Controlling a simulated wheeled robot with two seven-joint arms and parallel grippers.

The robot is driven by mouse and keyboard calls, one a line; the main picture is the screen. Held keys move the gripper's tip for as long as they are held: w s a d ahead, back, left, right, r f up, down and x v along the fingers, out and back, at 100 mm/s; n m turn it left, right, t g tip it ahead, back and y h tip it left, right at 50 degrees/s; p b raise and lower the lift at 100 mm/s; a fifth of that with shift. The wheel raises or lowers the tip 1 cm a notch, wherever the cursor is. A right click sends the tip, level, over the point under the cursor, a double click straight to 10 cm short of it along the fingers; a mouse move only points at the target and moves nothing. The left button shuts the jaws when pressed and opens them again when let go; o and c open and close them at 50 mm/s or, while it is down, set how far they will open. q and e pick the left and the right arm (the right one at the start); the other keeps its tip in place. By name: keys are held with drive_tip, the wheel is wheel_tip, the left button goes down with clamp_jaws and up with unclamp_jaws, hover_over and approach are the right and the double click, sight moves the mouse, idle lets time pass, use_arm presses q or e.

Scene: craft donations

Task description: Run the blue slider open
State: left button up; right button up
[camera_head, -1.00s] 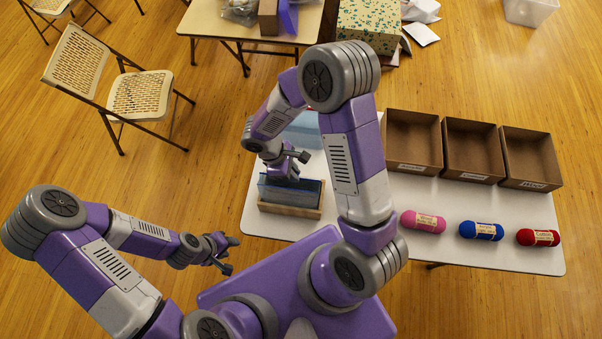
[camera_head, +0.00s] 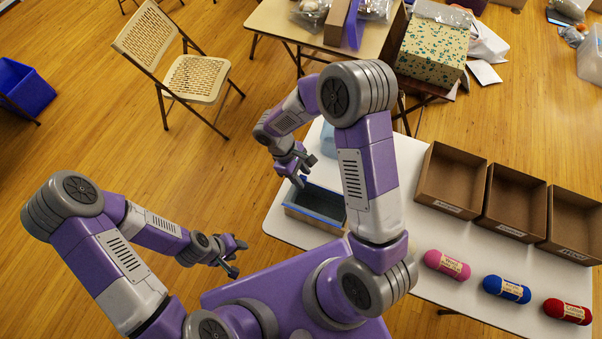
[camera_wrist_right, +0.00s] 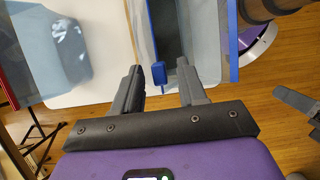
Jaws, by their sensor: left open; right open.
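A pouch with blue edging (camera_head: 338,222) stands in a shallow wooden holder (camera_head: 299,213) at the table's left end. Its mouth shows as a dark gap between blue edges in the head view. In the right wrist view, a blue edge strip (camera_wrist_right: 233,45) runs along the right of the grey interior. The small blue slider (camera_wrist_right: 159,73) shows between my right fingertips, with clear space on each side. My right gripper (camera_head: 302,168) is open at the pouch's far left; it also shows in the wrist view (camera_wrist_right: 162,72). My left gripper (camera_head: 238,257) is open and empty, left of the table.
Three cardboard bins (camera_head: 513,205) line the table's back right. Pink (camera_head: 447,264), blue (camera_head: 507,289) and red (camera_head: 567,311) yarn skeins lie before them. A pale blue clear item (camera_head: 328,139) lies behind the pouch. A folding chair (camera_head: 197,78) stands on the floor.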

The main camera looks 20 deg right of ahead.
drive_tip(key=v, duration=0.7)
drive_tip(key=shift+r, duration=0.3)
drive_tip(key=shift+a+f, duration=0.1)
idle(0.3)
